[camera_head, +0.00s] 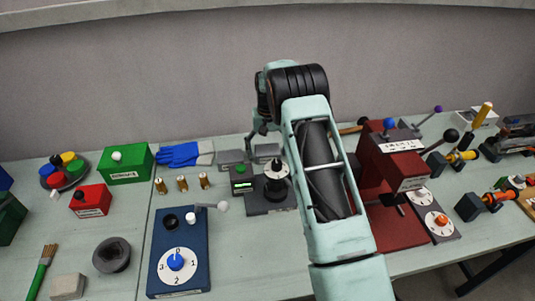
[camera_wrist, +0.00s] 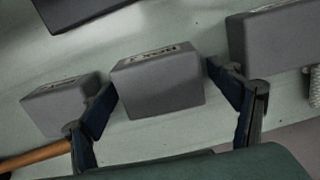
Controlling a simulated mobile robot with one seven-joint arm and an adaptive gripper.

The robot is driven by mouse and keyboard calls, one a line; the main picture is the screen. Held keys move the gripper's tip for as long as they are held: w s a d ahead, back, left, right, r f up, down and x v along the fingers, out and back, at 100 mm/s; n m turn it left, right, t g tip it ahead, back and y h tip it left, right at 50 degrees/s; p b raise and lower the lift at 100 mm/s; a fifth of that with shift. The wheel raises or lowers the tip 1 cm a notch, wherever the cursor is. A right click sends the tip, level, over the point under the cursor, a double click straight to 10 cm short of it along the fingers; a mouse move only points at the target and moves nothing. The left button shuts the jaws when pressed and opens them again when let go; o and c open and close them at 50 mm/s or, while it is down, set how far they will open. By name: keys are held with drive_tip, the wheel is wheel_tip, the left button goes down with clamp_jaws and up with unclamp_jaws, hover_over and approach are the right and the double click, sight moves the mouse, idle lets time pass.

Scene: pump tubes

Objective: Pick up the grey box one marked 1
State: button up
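Grey boxes stand in a row in the wrist view: a middle one (camera_wrist: 158,88), a left one (camera_wrist: 60,108) and a right one (camera_wrist: 278,42). My arm may hide another.
Blue gloves (camera_head: 184,154) and brass fittings (camera_head: 182,183) lie left. A red press (camera_head: 397,165) stands right. A wooden handle (camera_wrist: 38,157) lies near the left finger.

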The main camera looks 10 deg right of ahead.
drive_tip(key=c, duration=1.1)
drive_tip(key=shift+r, duration=0.1)
